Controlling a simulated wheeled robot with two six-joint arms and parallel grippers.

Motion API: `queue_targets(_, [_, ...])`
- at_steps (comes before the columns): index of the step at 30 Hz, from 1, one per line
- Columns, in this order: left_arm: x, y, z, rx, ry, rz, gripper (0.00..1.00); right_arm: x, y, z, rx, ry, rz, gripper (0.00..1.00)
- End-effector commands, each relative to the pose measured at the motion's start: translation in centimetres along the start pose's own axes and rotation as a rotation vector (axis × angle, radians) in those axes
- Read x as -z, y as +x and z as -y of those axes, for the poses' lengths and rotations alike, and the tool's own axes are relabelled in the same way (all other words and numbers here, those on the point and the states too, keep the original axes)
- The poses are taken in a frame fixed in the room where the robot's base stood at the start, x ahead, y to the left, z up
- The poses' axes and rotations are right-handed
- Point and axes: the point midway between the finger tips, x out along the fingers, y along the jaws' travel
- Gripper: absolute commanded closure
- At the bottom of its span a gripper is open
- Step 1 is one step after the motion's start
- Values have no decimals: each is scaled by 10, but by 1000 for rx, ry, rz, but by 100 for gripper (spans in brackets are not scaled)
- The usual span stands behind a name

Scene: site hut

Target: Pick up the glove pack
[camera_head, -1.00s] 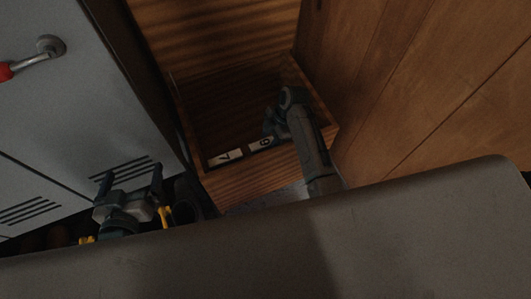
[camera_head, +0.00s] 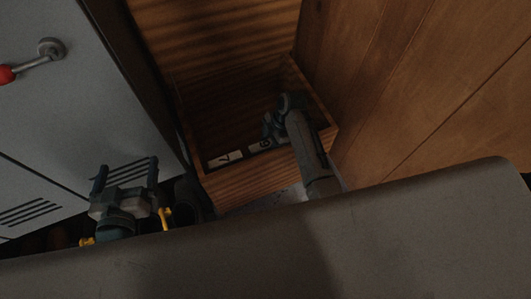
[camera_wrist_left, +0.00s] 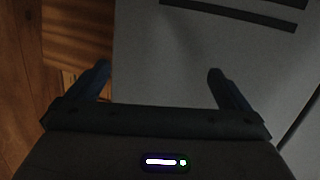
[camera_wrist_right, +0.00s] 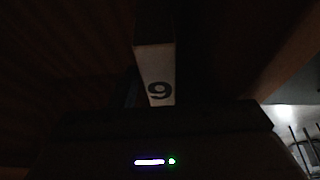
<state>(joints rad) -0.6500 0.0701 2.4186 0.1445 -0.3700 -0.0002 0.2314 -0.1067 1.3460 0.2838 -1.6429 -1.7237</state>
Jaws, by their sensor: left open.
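I cannot make out for certain which thing is the glove pack. A narrow item with a pale face marked 9 or 6 (camera_wrist_right: 156,88) stands in front of my right wrist; in the head view its pale face (camera_head: 259,145) is partly covered. My right gripper (camera_head: 271,126) is down inside a wooden box, beside that item. Its fingers are too dark to tell whether they are open or shut on it. My left gripper (camera_head: 127,174) is open and empty in front of the grey cabinet; its two fingers (camera_wrist_left: 159,72) stand wide apart in the left wrist view.
The open wooden box (camera_head: 250,180) has a dark inside. A pale face marked 7 (camera_head: 225,158) shows along its front wall. The grey cabinet (camera_head: 70,110) with a red-ended handle (camera_head: 30,64) stands at the left. A wooden wall (camera_head: 420,100) closes the right side.

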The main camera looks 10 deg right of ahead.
Motion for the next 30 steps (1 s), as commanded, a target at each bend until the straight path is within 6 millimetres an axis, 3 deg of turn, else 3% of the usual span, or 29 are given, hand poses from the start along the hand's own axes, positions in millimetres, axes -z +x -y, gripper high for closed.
queue_targets(1, [0,0,0,0,0,0,0,0,0,0,0,0,0,65])
queue_targets(6, [0,0,0,0,0,0,0,0,0,0,0,0,0,98])
queue_targets(7, [0,0,0,0,0,0,0,0,0,0,0,0,0,100])
queue_targets(17, [-7,1,1,0,0,0,0,0,-1,-1,-3,-1,0,100])
queue_targets(19, [-11,-1,0,0,-4,32,0,4,-9,-1,-2,-2,0,100])
queue_targets(30, [-85,-42,-8,-11,-58,443,0,25,-60,-1,-3,-2,0,100])
